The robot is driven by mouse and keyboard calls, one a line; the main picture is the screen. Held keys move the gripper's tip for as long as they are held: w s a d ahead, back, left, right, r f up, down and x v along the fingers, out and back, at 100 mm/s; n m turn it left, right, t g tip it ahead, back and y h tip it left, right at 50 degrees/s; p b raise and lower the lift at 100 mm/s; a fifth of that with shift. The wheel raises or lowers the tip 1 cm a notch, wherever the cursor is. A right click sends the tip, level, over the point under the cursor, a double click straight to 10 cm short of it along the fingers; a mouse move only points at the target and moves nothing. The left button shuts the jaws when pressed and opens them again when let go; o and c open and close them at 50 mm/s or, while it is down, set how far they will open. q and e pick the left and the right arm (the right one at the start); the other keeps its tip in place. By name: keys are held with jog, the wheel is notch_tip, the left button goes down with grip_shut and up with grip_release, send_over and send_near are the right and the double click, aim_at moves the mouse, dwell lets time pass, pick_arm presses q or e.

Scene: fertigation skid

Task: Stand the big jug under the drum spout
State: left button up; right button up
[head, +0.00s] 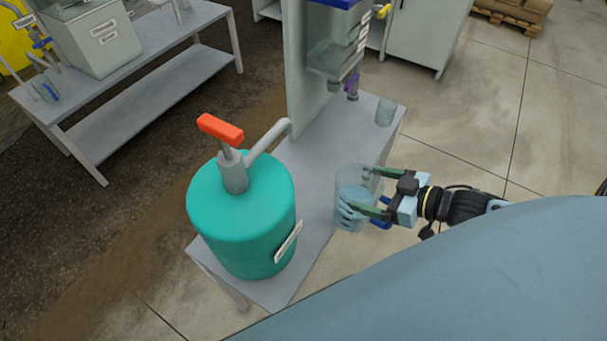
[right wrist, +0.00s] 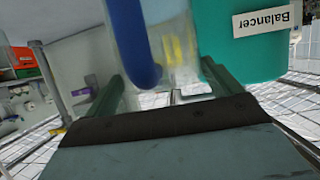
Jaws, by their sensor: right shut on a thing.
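A clear jug (head: 352,180) with a blue handle is in my right gripper (head: 368,204), whose green fingers close around its body. The jug looks upright at the bench's right edge; I cannot tell whether it touches the top. In the right wrist view, its blue handle (right wrist: 136,45) stands between the fingers. The teal drum (head: 240,220) stands on the bench, left of the jug. Its pump has an orange handle (head: 220,129) and a grey spout (head: 268,136) reaching up and right. The jug is apart from the spout, to its lower right. My left gripper is out of view.
The narrow grey bench (head: 312,160) has bare room between drum and jug. A smaller clear beaker (head: 386,110) stands at its far right, near a clear tank (head: 333,55) on an upright panel. The drum's white label (right wrist: 268,19) reads "Balancer".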

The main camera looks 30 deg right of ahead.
aim_at(343, 174)
jog(key=shift+y, duration=0.3)
jog(key=w, duration=0.1)
jog(key=w+a, duration=0.1)
jog(key=w, duration=0.1)
jog(key=w+a+b, duration=0.1)
jog(key=shift+w+a+r, duration=0.15)
jog(key=shift+w+r, duration=0.05)
jog(key=shift+w, duration=0.15)
jog(key=r+x, duration=0.1)
jog(key=x, duration=1.2)
jog(key=shift+b, duration=0.35)
jog(key=shift+w+a, duration=0.1)
jog(key=o, duration=1.8)
jog(key=shift+f, duration=0.15)
